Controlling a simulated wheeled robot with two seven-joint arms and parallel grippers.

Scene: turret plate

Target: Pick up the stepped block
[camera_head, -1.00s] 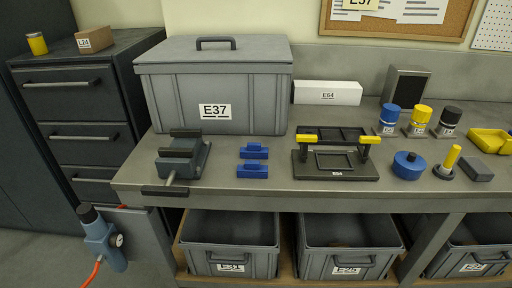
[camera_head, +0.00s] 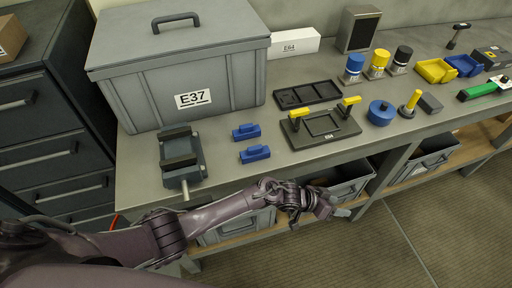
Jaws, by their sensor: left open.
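Two small blue blocks lie on the grey workbench, each with a raised part on a longer base, so each looks stepped. The far blue block (camera_head: 246,132) and the near blue block (camera_head: 255,154) are apart, right of the vise. I cannot tell which one the task names. My left gripper (camera_head: 338,211) is open and empty, in front of the bench's front edge, to the right of and nearer than both blocks. It touches neither. My right gripper is not in view.
A vise (camera_head: 181,158) stands left of the blocks, and a large grey lidded box (camera_head: 180,75) stands behind them. A black fixture (camera_head: 320,128) with yellow clamps is to their right. Grey bins (camera_head: 236,227) sit under the bench.

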